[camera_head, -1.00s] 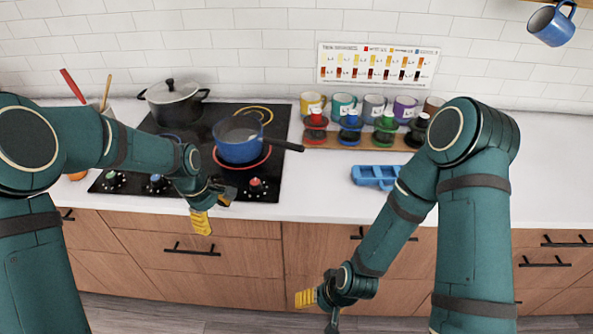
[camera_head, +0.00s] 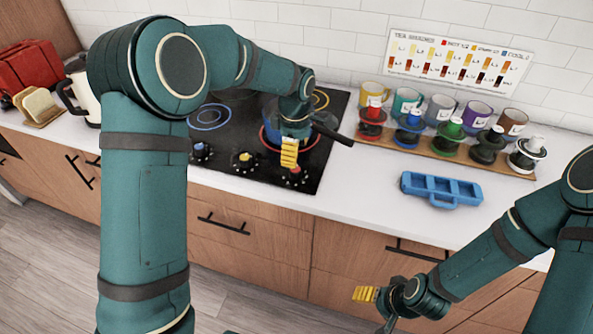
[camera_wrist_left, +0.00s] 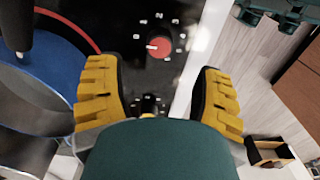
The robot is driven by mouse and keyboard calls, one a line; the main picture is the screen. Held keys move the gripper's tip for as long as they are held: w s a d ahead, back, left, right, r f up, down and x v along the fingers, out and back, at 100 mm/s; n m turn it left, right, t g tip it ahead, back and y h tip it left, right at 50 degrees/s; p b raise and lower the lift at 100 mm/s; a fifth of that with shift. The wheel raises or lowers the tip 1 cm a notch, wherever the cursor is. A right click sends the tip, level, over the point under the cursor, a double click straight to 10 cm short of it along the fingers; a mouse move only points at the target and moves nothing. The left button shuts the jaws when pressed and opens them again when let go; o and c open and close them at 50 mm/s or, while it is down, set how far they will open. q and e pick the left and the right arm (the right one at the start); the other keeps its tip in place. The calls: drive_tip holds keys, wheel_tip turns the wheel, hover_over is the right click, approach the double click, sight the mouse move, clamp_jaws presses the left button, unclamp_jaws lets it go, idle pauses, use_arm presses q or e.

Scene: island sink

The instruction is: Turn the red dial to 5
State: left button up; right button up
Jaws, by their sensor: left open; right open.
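The red dial (camera_head: 295,174) is at the right end of the knob row on the black cooktop's front edge. In the left wrist view the red dial (camera_wrist_left: 160,46) lies between and beyond my open fingers, with white numbers around it and a pale mark on its left side. The numbers are too small to read surely. My left gripper (camera_wrist_left: 158,75) is open and empty over the dial; in the head view the left gripper (camera_head: 289,152) is just above it, apparently not touching. My right gripper (camera_head: 376,304) is open and empty, low in front of the drawers.
The blue pot (camera_wrist_left: 40,100) stands on the cooktop (camera_head: 222,150) close to my left gripper, partly hidden by my arm in the head view. A blue tray (camera_head: 441,189) and a wooden rack (camera_head: 440,154) with colored items stand to the right. White counter between is clear.

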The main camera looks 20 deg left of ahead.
sight(295, 169)
use_arm(q)
wheel_tip(295, 169, down, 7)
drive_tip(key=shift+r+b, duration=0.1)
drive_tip(key=shift+b, duration=0.3)
clamp_jaws()
